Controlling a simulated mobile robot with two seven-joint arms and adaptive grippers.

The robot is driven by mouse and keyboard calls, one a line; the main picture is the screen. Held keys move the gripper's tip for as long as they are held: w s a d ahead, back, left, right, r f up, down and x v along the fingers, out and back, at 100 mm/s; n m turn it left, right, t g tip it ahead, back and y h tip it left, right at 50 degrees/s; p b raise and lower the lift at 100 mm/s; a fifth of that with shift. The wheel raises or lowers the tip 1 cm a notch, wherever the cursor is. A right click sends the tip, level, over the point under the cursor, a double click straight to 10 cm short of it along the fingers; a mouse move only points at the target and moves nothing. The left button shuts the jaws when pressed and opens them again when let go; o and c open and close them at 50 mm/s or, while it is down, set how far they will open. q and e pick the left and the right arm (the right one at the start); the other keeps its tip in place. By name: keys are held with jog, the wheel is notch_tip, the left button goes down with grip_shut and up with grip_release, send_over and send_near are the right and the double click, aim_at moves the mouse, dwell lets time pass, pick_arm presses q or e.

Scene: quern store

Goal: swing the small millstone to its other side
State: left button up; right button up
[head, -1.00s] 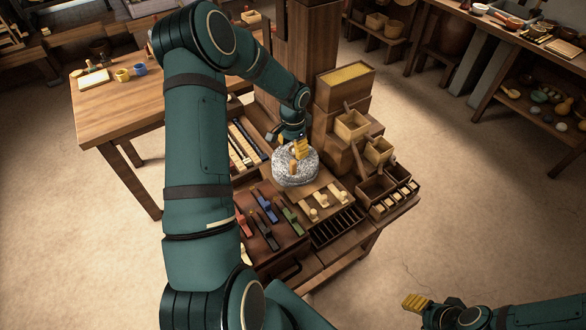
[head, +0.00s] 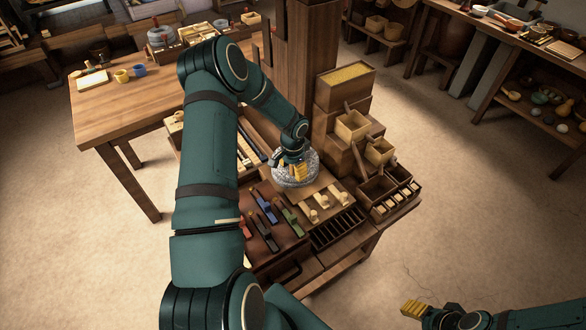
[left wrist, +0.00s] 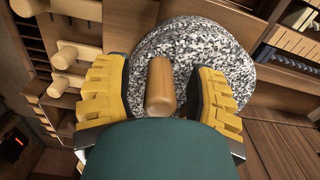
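The small millstone (head: 281,174) is a round, speckled grey-white stone on the wooden bench, and it also fills the upper middle of the left wrist view (left wrist: 200,48). A short upright wooden handle (left wrist: 160,88) stands on it near its rim. My left gripper (head: 298,173) is over the stone, with yellow ribbed fingers pointing down. In the left wrist view its fingers (left wrist: 160,95) are apart, one on each side of the handle, with gaps showing on both sides. In the head view the gripper hides the handle. My right gripper (head: 411,308) is at the lower right, away from the bench.
Wooden pegs (head: 327,203) stand on a board in front of the stone. Coloured tools lie on a dark tray (head: 262,238) at the front left. Stacked boxes (head: 344,90) and small bins (head: 352,126) rise close on the right. A post (head: 312,50) stands behind.

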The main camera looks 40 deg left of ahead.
pick_arm(q)
grip_shut()
